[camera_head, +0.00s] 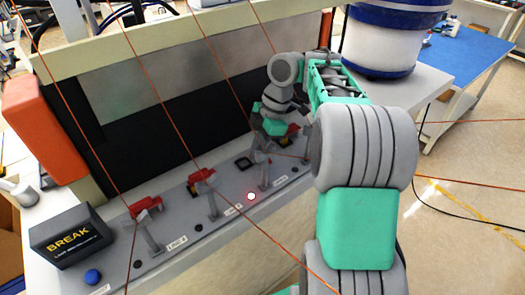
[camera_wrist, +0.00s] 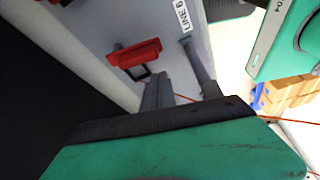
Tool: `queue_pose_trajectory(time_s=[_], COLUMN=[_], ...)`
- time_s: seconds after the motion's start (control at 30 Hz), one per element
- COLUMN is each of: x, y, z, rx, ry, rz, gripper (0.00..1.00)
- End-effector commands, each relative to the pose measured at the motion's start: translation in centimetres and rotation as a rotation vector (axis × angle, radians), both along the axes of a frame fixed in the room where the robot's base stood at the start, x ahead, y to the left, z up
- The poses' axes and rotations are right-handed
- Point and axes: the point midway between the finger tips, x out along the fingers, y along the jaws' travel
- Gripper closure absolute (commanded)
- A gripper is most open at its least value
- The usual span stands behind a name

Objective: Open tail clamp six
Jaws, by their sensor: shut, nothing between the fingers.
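A row of tail clamps with red parts and grey levers runs along the grey bench. In the head view the far clamp (camera_head: 292,130) is partly hidden by my gripper (camera_head: 278,128), which is over it. In the wrist view a red clamp part (camera_wrist: 136,53) is just beyond my shut, empty fingers (camera_wrist: 157,88). A grey lever (camera_wrist: 200,66) stands right of the fingers, apart from them near its top; contact lower down cannot be told. A label (camera_wrist: 182,14) beside it reads LINE with a digit like 6 or 9.
Nearer clamps with red parts (camera_head: 146,207) (camera_head: 202,176) stand left along the bench. A black BREAK box (camera_head: 71,238) and blue button (camera_head: 92,276) are at left. A dark panel (camera_head: 150,110) rises behind; a white-blue bowl feeder (camera_head: 383,45) stands far right.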

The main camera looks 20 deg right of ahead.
Motion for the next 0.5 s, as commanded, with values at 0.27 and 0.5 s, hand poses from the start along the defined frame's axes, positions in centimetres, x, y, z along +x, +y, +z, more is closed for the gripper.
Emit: queue_pose_trajectory(time_s=[0.27,0.5], x=[0.1,0.2], y=[-0.1,-1.4], z=[5.6,9.3], rx=[0.000,0.000], ry=[-0.002,0.000], rz=[-0.002,0.000], gripper=[1.00,1.00])
